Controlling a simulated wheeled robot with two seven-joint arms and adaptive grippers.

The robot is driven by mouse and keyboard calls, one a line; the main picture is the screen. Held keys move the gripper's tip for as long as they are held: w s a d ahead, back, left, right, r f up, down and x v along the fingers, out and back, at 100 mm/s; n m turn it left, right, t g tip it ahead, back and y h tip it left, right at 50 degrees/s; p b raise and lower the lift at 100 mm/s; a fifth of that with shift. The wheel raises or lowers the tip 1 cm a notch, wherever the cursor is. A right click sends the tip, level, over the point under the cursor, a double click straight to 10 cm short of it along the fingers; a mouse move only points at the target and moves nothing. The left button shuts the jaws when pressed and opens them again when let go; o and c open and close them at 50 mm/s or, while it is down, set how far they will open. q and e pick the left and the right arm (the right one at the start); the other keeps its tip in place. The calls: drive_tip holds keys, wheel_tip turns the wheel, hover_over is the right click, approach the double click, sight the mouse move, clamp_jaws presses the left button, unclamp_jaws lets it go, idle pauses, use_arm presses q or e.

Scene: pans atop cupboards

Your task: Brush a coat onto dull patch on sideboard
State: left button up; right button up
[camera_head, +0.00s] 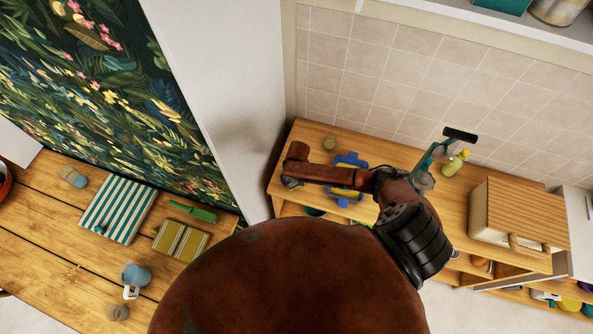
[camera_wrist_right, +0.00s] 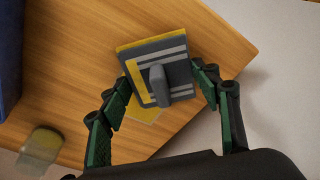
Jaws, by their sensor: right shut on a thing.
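My right gripper (camera_wrist_right: 163,84) is shut on a grey pad tool (camera_wrist_right: 178,55) with a yellow edge and pale stripes. It holds it by the sides over the wooden sideboard (camera_wrist_right: 75,50), near a corner. I cannot tell whether the pad touches the wood. A flat yellow area (camera_wrist_right: 142,108) shows on the wood beside the pad, partly hidden by it; I cannot tell if it is the dull patch. In the head view my right gripper (camera_head: 292,182) is at the left end of the sideboard (camera_head: 456,205), with the pad barely visible. My left gripper is out of view.
A greenish jar (camera_head: 330,142), a teal tool with a black top (camera_head: 428,165), a yellow-green bottle (camera_head: 453,164) and a wooden box (camera_head: 515,215) stand along the sideboard. A white wall panel (camera_head: 215,80) stands left.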

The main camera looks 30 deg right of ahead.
drive_tip(key=o, duration=0.8)
drive_tip(key=shift+w, duration=0.1)
drive_tip(key=shift+f+b, duration=0.3)
drive_tip(key=shift+f, duration=0.35)
drive_tip(key=shift+c, duration=0.5)
drive_tip(key=shift+d, duration=0.1)
drive_tip(key=c, duration=0.9)
drive_tip(key=shift+r, duration=0.2)
drive_tip(key=c, duration=0.4)
wheel_tip(320, 180, up, 2)
drive_tip(key=shift+r+p, duration=0.2)
drive_tip(key=shift+p, duration=1)
drive_tip(key=c, duration=0.4)
drive_tip(key=shift+o, duration=0.2)
drive_tip(key=shift+r, duration=1.1)
